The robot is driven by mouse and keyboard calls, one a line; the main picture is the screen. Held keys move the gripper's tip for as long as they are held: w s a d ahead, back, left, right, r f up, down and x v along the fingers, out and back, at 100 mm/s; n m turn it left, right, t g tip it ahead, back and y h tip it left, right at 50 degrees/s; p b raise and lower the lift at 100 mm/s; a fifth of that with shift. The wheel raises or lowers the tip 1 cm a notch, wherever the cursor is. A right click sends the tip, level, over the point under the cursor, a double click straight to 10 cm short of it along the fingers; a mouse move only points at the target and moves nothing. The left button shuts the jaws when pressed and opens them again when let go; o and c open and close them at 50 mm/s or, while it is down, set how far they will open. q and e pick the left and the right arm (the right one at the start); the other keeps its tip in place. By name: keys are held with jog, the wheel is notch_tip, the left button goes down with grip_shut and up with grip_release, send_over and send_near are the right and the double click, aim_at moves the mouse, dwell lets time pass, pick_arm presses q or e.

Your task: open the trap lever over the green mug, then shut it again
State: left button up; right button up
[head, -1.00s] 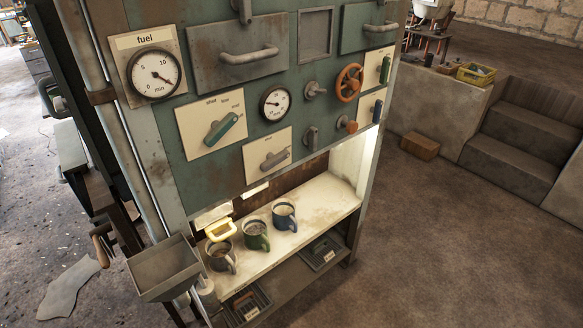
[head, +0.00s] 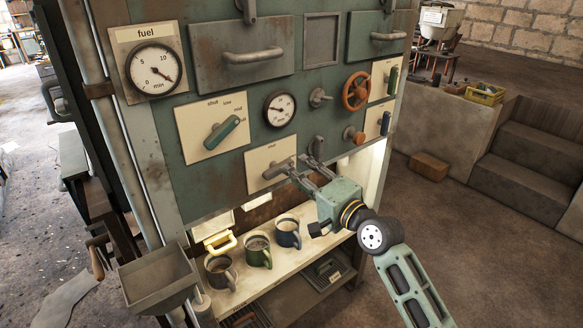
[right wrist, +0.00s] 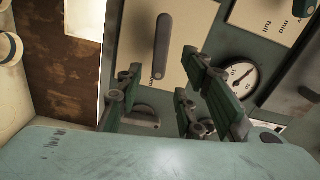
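The trap lever (head: 277,169) is a grey handle on a cream plate low on the green panel, above the green mug. It slants up to the right. In the right wrist view the lever (right wrist: 162,48) appears upright on its plate, between the lines of my fingers. The green mug (head: 258,251) stands on the lit shelf below, between two other mugs. My right gripper (head: 298,166) is open at the lever's right end. In the right wrist view my right gripper (right wrist: 160,75) has its fingers apart; contact with the lever cannot be told. My left gripper is not in view.
A grey mug (head: 220,272) and a blue mug (head: 287,232) flank the green one. A larger green-handled lever (head: 222,132), a small gauge (head: 280,109) and an orange wheel (head: 356,91) are nearby on the panel. A grey tray (head: 158,279) juts out at lower left.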

aim_at(277, 168)
jog(key=shift+x, duration=2.8)
jog(key=shift+c, duration=0.2)
jog(key=shift+f, duration=0.1)
grip_shut()
